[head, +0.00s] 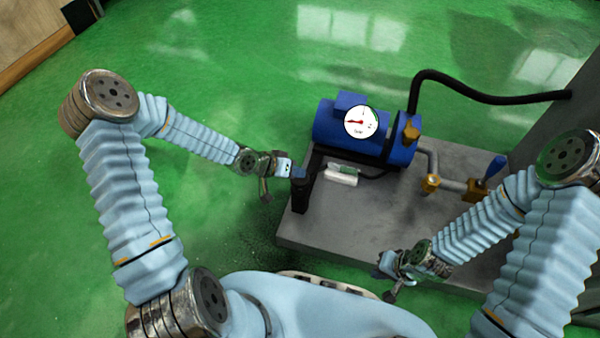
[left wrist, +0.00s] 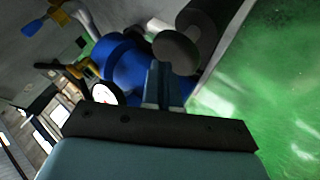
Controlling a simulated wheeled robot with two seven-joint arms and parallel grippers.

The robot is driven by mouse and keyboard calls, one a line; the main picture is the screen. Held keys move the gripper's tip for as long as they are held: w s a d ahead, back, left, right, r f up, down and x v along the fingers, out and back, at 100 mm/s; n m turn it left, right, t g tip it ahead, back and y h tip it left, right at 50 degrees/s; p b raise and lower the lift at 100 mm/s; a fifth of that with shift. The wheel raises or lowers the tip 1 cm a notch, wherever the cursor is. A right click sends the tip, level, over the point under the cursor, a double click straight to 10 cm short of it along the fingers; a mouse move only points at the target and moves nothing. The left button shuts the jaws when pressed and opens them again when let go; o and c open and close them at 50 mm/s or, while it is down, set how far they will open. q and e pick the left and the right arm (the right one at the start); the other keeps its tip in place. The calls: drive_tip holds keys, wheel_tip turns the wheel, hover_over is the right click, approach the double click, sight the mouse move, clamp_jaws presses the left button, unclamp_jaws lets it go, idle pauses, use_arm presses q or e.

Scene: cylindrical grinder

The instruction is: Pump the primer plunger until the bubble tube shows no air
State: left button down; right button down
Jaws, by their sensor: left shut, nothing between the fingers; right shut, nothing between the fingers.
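The primer plunger (head: 301,197) is a dark upright cylinder at the left edge of the grey base plate. In the left wrist view its round dark top (left wrist: 177,50) lies just beyond my fingers. My left gripper (head: 297,172) is shut and empty, with its tips at the plunger's top; I cannot tell whether they touch it. The fingers also show in the left wrist view (left wrist: 163,88). The small clear tube with a greenish tint on a white mount, apparently the bubble tube (head: 345,171), lies beside the pump; bubbles are too small to tell. My right gripper (head: 384,266) is shut and empty over the plate's front edge.
A blue pump (head: 335,122) with a white dial gauge (head: 361,122) stands behind the plunger. A black hose (head: 480,88) runs right to a grey panel. Brass fittings (head: 432,183) and a blue-handled valve (head: 496,168) sit on the right. The plate's middle front (head: 345,220) is bare.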

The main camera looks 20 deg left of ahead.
use_arm(q)
drive_tip(key=shift+f, duration=0.25)
idle(0.3)
drive_tip(key=shift+r+p, duration=1.8)
drive_tip(key=shift+r, duration=0.3)
wheel_tip(320, 180, up, 5)
drive_tip(key=p, duration=0.4)
